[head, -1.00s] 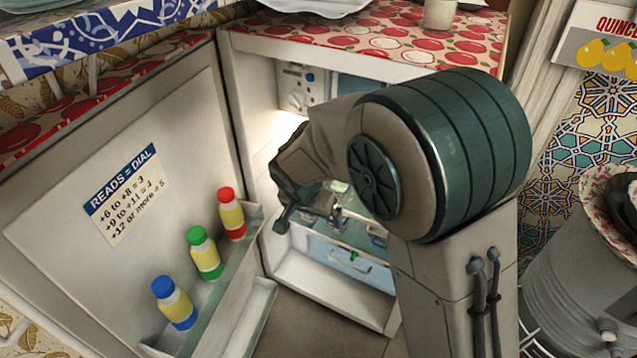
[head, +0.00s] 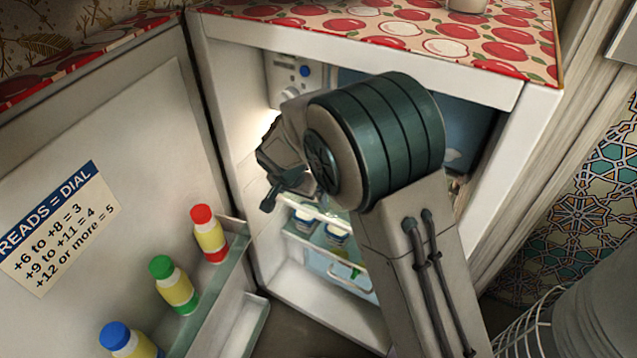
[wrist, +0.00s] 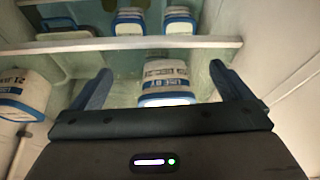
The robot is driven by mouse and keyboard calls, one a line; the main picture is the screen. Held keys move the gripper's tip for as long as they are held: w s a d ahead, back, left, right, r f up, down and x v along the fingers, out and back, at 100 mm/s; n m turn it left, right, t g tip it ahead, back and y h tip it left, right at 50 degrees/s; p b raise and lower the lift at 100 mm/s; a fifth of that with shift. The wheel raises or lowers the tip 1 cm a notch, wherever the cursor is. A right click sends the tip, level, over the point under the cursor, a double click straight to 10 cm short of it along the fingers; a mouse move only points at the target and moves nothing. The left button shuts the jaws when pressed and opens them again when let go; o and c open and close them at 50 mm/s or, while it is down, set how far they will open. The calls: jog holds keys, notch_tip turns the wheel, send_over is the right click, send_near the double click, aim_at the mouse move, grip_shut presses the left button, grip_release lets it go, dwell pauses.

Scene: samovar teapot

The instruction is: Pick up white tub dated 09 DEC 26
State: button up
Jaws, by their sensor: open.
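Several white tubs with blue trim are inside the open fridge. In the wrist view, one white tub (wrist: 165,72) is between and beyond the fingertips of my gripper (wrist: 161,72). I cannot tell whether the fingers touch it. Its printed label is too blurred to read a date. Two more tubs (wrist: 130,22) (wrist: 180,20) are on the other side of a shelf bar. In the head view, my gripper (head: 282,188) is at the fridge opening, above tubs (head: 335,236) on a shelf.
The fridge door (head: 120,140) stands open at the left, with red, green and blue capped bottles (head: 209,235) in its rack. A pale shelf bar (wrist: 120,44) crosses the wrist view. The fridge's right wall (wrist: 285,60) is close to the right finger.

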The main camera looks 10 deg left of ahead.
jog(key=shift+w+a, duration=0.1)
jog(key=shift+w, duration=1.25)
jog(key=w, duration=0.1)
jog(key=w+d+b, duration=0.1)
jog(key=w, duration=0.1)
jog(key=w+f, duration=0.1)
jog(key=shift+w+d+b, duration=0.2)
jog(key=shift+d+b, duration=0.05)
jog(key=shift+b, duration=0.15)
jog(key=shift+w+f, duration=0.1)
jog(key=shift+c, duration=0.2)
jog(key=c, duration=1.2)
